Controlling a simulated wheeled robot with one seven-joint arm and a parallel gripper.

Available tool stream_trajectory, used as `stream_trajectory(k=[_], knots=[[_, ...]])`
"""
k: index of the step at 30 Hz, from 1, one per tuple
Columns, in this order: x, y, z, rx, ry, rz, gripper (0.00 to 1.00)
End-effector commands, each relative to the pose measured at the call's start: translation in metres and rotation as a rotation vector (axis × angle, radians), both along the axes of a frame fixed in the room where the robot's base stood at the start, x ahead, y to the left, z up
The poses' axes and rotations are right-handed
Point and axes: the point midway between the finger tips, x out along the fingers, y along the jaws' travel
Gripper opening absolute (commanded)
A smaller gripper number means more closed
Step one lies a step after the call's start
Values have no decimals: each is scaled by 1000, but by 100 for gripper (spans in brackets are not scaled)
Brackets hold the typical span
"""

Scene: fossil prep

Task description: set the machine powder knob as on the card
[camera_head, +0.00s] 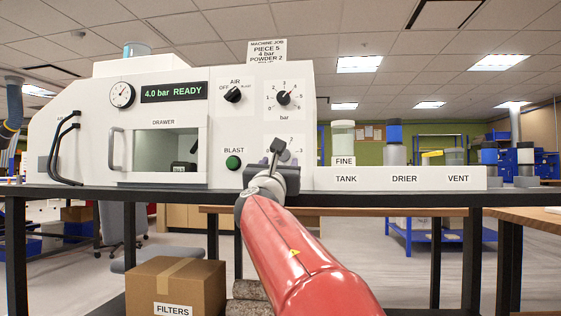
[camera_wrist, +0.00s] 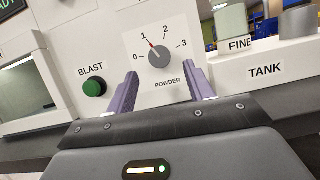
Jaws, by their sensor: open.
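The powder knob (camera_wrist: 159,56) is a grey round knob on a white panel in the wrist view. Its red pointer mark points up and left, at about 1 on a scale from 0 to 3. My gripper (camera_wrist: 161,76) is open, with purple fingers pointing at the panel, one on each side below the knob; I cannot tell whether they touch it. In the head view my gripper (camera_head: 274,160) covers most of the knob's dial. The card (camera_head: 266,53) on top of the machine (camera_head: 70,120) reads machine job, piece 5, 4 bar, powder 2; its lowest line is cut off.
The green blast button (camera_head: 233,162) is left of the dial. Above are the air knob (camera_head: 233,95) and the bar knob (camera_head: 283,98), near 3 to 4. The display (camera_head: 174,92) reads 4.0 bar ready. The fine tank (camera_head: 343,140) stands to the right.

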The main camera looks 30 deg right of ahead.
Motion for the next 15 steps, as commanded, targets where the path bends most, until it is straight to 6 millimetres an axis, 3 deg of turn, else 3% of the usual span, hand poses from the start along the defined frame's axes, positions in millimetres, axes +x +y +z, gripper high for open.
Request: stream_trajectory(k=[7, 15], knots=[[28, -20, 17, 1, -1, -1, 53], [36, -25, 19, 4, -3, 1, 53]])
